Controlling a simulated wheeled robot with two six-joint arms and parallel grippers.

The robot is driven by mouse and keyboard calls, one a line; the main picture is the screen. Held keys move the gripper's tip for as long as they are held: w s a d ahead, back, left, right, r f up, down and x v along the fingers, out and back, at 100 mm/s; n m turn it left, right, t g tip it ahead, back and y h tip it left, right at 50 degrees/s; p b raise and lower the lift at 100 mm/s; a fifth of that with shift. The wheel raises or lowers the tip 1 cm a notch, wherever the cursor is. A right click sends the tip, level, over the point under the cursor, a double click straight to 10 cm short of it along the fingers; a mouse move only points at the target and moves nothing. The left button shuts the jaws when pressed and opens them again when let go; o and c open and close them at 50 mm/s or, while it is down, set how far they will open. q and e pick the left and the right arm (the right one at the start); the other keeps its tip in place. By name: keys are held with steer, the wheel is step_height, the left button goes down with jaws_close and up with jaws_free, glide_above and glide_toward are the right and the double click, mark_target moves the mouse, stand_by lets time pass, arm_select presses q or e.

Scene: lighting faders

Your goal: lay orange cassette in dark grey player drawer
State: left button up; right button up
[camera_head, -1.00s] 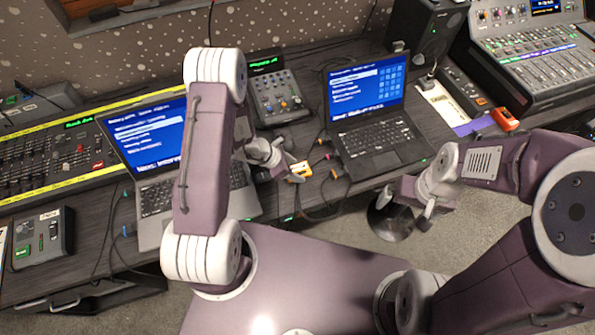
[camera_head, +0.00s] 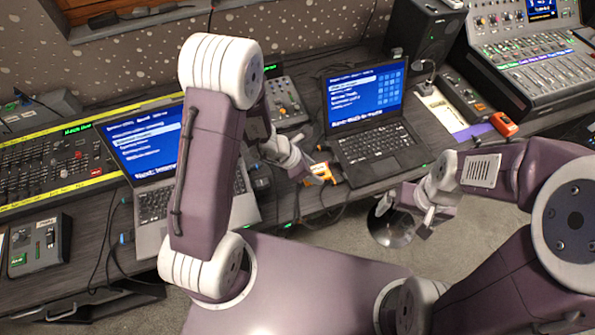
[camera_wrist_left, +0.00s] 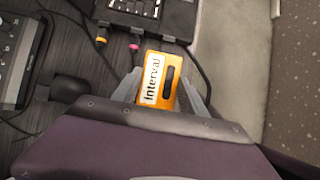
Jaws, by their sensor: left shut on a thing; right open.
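The orange cassette (camera_head: 319,173), with a white label reading "Interval", is held between the fingers of my left gripper (camera_head: 307,172). In the left wrist view the cassette (camera_wrist_left: 168,82) sticks out past both fingertips. It is held over the front edge of the desk, just left of the black laptop's front corner. My right gripper (camera_head: 424,212) is open and empty, in front of the desk over the floor. I cannot pick out the dark grey player drawer with certainty; a dark open tray-like shape (camera_head: 92,303) shows low at the left, below the desk edge.
A black laptop (camera_head: 378,143) stands right of the cassette, and a grey laptop (camera_head: 150,205) is partly behind my left arm. Cables lie near the cassette.

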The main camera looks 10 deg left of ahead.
arm_select(q)
steer(key=s+d+r, duration=0.1)
steer(key=d+r, duration=0.2)
steer(key=d, duration=0.2)
steer(key=shift+s+d+r, duration=0.1)
